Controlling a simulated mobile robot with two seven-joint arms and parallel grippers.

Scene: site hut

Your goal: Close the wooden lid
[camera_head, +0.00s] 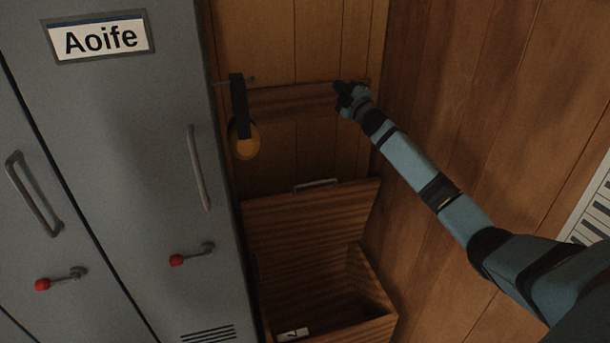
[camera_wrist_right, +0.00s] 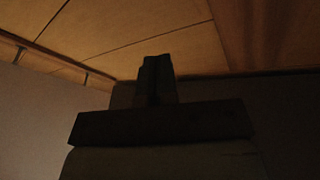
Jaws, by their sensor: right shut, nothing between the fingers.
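The wooden lid (camera_head: 313,216) stands raised at the back of a wooden box (camera_head: 372,283) in the head view, with a metal handle (camera_head: 316,184) on its upper edge. My left gripper is out of view.
Grey lockers (camera_head: 120,150) with handles and red-knobbed levers stand left of the box. Yellow-and-black ear defenders (camera_head: 243,130) hang from a hook on the rail (camera_head: 290,100). A wooden wall (camera_head: 460,90) closes the right side. The space above the box is narrow.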

